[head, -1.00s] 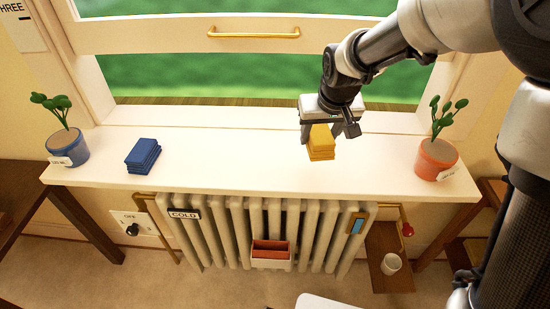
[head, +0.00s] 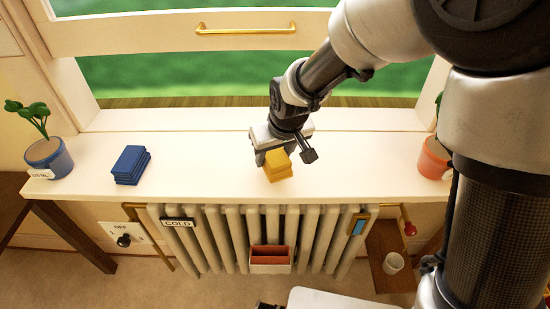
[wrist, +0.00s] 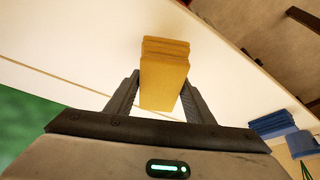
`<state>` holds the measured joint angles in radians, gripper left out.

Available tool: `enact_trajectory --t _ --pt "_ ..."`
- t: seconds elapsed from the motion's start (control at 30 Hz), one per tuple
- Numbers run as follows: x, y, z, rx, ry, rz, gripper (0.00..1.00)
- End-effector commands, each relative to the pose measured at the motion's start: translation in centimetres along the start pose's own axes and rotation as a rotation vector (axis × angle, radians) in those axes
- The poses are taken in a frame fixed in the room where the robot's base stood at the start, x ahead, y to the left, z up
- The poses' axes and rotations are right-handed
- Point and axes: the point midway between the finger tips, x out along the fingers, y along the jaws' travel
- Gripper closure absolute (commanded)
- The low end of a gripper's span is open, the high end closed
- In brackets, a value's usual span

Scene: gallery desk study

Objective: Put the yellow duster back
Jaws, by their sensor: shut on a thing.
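The yellow duster (head: 278,165) is a folded, block-like stack at the middle of the white windowsill (head: 340,180). My gripper (head: 284,155) is over it from above and behind, with a finger on either side. In the wrist view the yellow duster (wrist: 164,75) sits between the two fingers of my gripper (wrist: 154,95), which are shut on it. I cannot tell whether its underside touches the sill or hangs just above it.
A stack of blue cloths (head: 132,165) lies on the left of the sill. A blue plant pot (head: 48,158) stands at the left end and an orange pot (head: 434,158) at the right, partly behind my arm. Below are a radiator (head: 210,240) and a reddish box (head: 271,256).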

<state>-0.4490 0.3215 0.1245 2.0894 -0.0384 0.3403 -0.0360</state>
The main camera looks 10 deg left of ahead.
Motion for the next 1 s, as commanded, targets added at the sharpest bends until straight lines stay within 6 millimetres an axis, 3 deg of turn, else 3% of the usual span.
enact_trajectory --t 0.13,0.53,0.57,0.63,1.0 --pt "2.1 0.0 0.9 0.001 -0.003 0.0 0.73" --pt "2.8 0.0 1.1 0.001 0.0 0.0 0.73" --pt "2.6 0.0 1.1 0.001 0.0 0.0 0.47" --pt "2.5 0.0 1.1 0.001 0.0 0.0 0.35" --pt "2.1 0.0 0.9 0.001 0.0 0.0 0.33"
